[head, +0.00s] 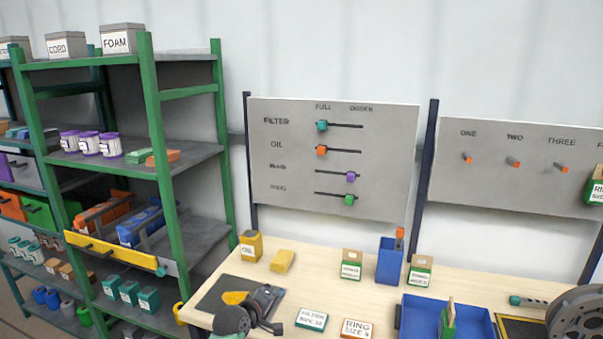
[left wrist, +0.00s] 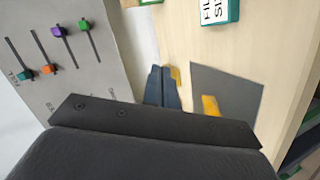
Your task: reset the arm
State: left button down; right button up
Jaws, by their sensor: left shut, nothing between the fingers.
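My left gripper (head: 266,298) is low over the left part of the wooden table, above a dark mat, with its arm coming in from the bottom. It is empty. In the left wrist view its two dark fingers (left wrist: 163,88) are together, pointing toward the table. A yellow block (left wrist: 175,77) shows just behind the fingertips, and another yellow thing (left wrist: 210,105) shows at the dark mat (left wrist: 228,88). I cannot tell how far the fingers are above the table. My right gripper is not in view.
A slider board (head: 380,185) stands behind the table, with two knobs left and two right. An OIL box (head: 250,246), yellow block (head: 282,261), labelled boxes, blue holder (head: 390,262) and blue tray (head: 475,318) occupy the table. Green shelving (head: 165,150) stands left.

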pick_arm(q)
jog(key=s+a+f+m+g+y, duration=0.2)
jog(key=s+a+f+m, duration=0.15)
jog(key=s+f, duration=0.6)
jog(key=s+a+f+m+g+y, duration=0.2)
jog(key=s+a+f+g, duration=0.15)
jog(key=s, duration=1.15)
jog(key=s+a+f+m+g+y, duration=0.2)
jog(key=s+a, duration=0.2)
jog(key=s, duration=0.7)
jog(key=s+a+f+m+g+y, duration=0.15)
jog(key=s+a, duration=0.25)
jog(key=s, duration=0.6)
notch_tip(320, 180, down, 26)
jog(key=w+d, duration=0.2)
jog(key=s+f, duration=0.4)
jog(key=f, duration=0.7)
jog(key=s+f+m+g, duration=0.1)
jog(key=s+f, duration=0.3)
jog(key=f, duration=0.6)
jog(key=shift+s+d+f+g, duration=0.15)
jog(key=shift+f+g, duration=0.15)
jog(key=shift+f, duration=0.05)
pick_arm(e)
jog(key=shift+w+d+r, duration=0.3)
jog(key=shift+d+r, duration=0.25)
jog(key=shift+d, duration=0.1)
pick_arm(q)
jog(key=shift+h, duration=0.25)
